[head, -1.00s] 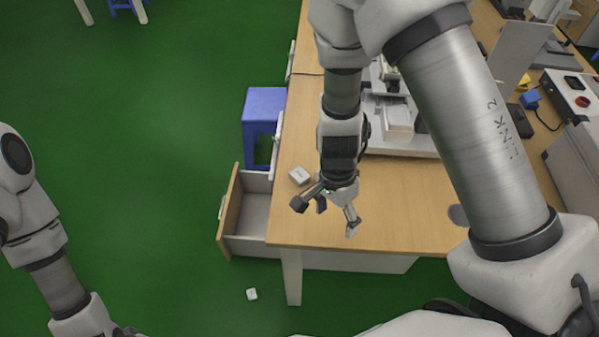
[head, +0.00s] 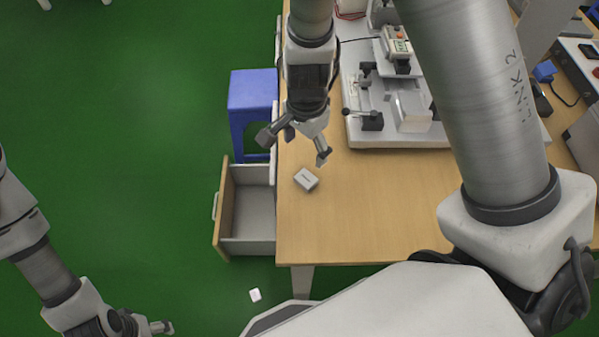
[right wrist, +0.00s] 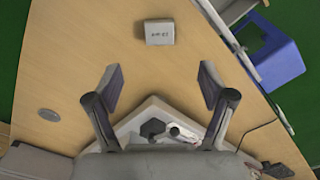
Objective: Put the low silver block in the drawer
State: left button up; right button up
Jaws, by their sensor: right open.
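The low silver block (head: 306,180) lies on the wooden table near its left edge; it also shows in the right wrist view (right wrist: 159,32), beyond the fingertips. My right gripper (head: 294,148) is open and empty, above the table on the far side of the block and apart from it. Its two spread fingers show in the right wrist view (right wrist: 160,80). The drawer (head: 232,247) is pulled out at the table's left side, and its visible inside is empty. My left gripper (head: 152,327) is low at the bottom left, over the floor; its finger opening is unclear.
A device with a grey base (head: 395,142) stands behind the block. A blue stool (head: 250,90) stands beyond the drawer. A small white piece (head: 255,295) lies on the green floor. The table (head: 370,215) is clear right of the block.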

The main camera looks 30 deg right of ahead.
jog(key=b, duration=0.4)
send_over(306, 178)
jog(key=f, duration=0.4)
jog(key=shift+a+f, duration=0.2)
jog(key=shift+f, duration=0.15)
jog(key=shift+w+f, duration=0.15)
jog(key=shift+f, duration=0.1)
jog(key=f+b, duration=0.1)
jog(key=f, duration=0.2)
jog(key=f+b, duration=0.1)
jog(key=f, duration=0.3)
jog(key=shift+d+f, duration=0.2)
jog(key=shift+f, duration=0.05)
jog(key=shift+r, duration=0.15)
jog(key=c, duration=1.3)
